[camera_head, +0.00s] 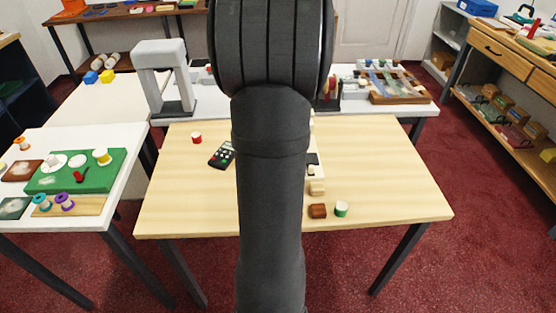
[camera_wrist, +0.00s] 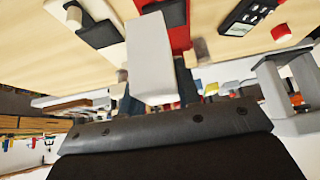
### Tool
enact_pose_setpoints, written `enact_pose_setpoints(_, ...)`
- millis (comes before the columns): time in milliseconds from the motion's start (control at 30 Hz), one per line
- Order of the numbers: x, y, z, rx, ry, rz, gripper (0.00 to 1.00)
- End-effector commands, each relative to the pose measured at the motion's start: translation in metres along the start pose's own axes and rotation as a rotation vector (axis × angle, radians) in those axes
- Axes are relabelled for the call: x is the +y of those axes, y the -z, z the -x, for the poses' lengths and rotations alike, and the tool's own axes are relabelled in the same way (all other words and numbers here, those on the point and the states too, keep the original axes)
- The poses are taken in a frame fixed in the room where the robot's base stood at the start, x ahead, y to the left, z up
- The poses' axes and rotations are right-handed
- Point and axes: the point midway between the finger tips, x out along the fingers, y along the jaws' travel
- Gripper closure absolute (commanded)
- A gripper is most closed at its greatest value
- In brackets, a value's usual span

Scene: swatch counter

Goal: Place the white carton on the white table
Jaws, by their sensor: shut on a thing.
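The white carton (camera_wrist: 150,55) is in the wrist view, upright in the picture, between the dark fingers of my gripper (camera_wrist: 154,92). My gripper is shut on it. The wooden-topped table shows behind it. In the head view my own arm covers the middle, and the carton and gripper are hidden behind it. A white table (camera_head: 124,138) stands at the left, with a green board on it. Another white-topped table (camera_head: 207,103) stands behind the wooden one. I cannot tell which of them the task means.
A grey arch-shaped stand (camera_head: 160,55) rises at the back left. The wooden table's right side is clear.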

Motion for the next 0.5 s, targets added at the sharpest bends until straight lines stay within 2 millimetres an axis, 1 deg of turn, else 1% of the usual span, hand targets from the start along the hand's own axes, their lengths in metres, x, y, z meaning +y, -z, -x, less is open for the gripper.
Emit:
enact_pose_setpoints(200,-0.039,0.001,-0.032,-0.003,0.004,0.008,0.93)
enact_pose_setpoints(500,-0.084,0.003,-0.069,-0.002,0.003,0.005,0.93)
